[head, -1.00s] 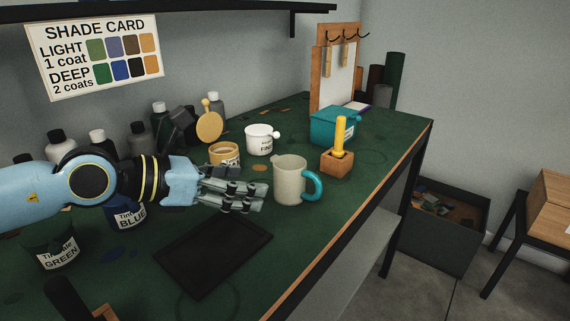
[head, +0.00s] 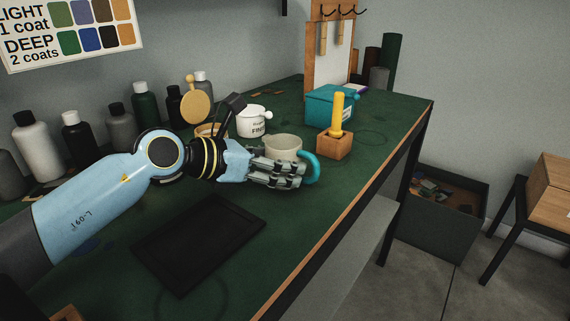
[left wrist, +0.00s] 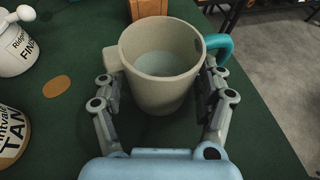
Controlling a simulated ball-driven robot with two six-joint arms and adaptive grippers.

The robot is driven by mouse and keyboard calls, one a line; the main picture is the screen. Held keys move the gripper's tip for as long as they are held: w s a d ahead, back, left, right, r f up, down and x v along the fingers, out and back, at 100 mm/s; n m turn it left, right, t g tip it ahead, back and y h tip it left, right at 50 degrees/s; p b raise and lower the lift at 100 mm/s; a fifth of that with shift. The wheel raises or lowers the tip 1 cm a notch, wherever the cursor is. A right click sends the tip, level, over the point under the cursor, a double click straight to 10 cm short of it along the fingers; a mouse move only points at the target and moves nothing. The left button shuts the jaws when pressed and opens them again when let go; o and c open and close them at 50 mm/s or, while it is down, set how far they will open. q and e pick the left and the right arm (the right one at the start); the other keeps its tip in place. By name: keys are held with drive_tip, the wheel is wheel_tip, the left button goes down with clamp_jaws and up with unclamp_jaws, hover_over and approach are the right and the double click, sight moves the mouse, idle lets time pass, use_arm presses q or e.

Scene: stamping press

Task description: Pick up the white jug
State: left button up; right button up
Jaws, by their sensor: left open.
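The white jug (head: 284,144) is off-white with a teal handle and stands upright on the green bench top. In the left wrist view the jug (left wrist: 160,75) shows its open mouth, with the handle at its upper right. My left gripper (head: 290,174) is open, in front of the jug in the head view and hiding its lower body. In the left wrist view the left gripper (left wrist: 161,100) has one finger on each side of the jug. I cannot tell whether the fingers touch it. My right gripper is not in view.
A white pot (head: 251,122) and a tan tub stand behind the jug. A wooden block with a yellow handle (head: 336,125) and a teal box (head: 331,106) stand to its right. A dark tray (head: 198,243) lies in front. Several bottles line the wall.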

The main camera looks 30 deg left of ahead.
use_arm(q)
drive_tip(key=shift+w+d+f, duration=0.15)
drive_tip(key=shift+w, duration=0.2)
drive_tip(key=c, duration=1.1)
